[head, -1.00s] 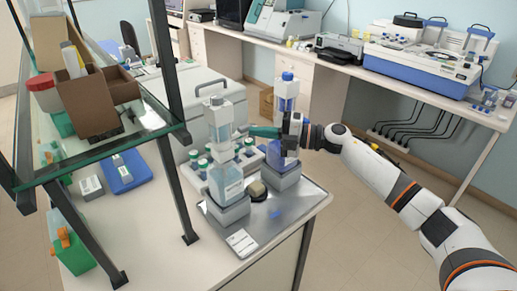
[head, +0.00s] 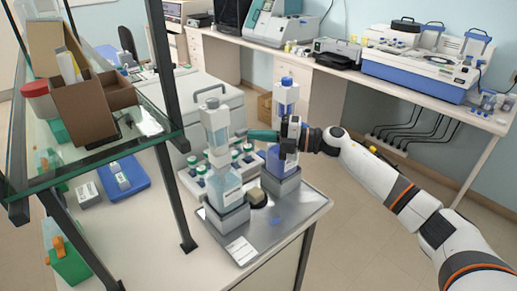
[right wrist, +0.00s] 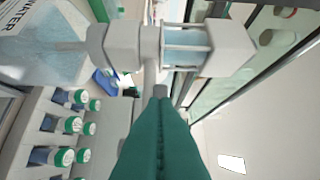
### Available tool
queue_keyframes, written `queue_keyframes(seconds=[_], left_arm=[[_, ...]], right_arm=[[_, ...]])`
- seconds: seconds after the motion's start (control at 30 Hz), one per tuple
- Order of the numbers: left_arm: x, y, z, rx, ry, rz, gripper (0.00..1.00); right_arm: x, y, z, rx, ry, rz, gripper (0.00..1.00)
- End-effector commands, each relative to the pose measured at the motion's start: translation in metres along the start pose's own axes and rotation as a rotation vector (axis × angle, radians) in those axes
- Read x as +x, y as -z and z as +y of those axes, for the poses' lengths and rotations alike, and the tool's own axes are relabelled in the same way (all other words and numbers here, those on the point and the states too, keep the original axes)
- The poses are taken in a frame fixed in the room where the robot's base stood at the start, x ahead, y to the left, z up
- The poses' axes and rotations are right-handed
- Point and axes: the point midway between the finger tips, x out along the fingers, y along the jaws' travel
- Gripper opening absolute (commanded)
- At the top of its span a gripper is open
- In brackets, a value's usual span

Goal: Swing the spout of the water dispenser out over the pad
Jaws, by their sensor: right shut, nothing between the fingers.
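The water dispenser (head: 224,183) stands upright on a grey base on the tray, with a clear upper section and a light cap. In the right wrist view it lies sideways across the top, its bottle (right wrist: 45,45) marked WATER. A short grey spout (right wrist: 160,91) comes off its white collar toward my fingertips. My right gripper (head: 247,134) has green fingers, shut and empty, pointing left at the dispenser's neck. Its tips (right wrist: 160,103) are at the spout; whether they touch is unclear. A dark round pad (head: 257,197) with a beige top lies right of the dispenser. My left gripper is not in view.
Several green-capped bottles (right wrist: 65,157) sit in a rack behind the water dispenser. A white card (head: 240,250) lies on the metal tray (head: 305,206). A glass shelf (head: 110,160) with dark posts stands left.

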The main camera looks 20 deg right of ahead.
Motion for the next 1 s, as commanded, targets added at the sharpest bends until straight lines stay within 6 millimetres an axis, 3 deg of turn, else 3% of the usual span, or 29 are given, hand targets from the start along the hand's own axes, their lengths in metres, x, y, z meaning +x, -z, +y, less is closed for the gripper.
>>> queue_keyframes(seconds=[0.53,0.7,1.0], left_arm=[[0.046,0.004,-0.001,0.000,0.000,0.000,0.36],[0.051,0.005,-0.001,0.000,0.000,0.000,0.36],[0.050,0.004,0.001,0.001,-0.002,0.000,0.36]], right_arm=[[-0.101,0.000,0.004,-0.001,-0.002,0.002,0.00],[-0.115,0.000,0.001,-0.001,-0.001,0.001,0.00],[-0.117,0.000,0.000,-0.001,0.000,0.000,0.00]])
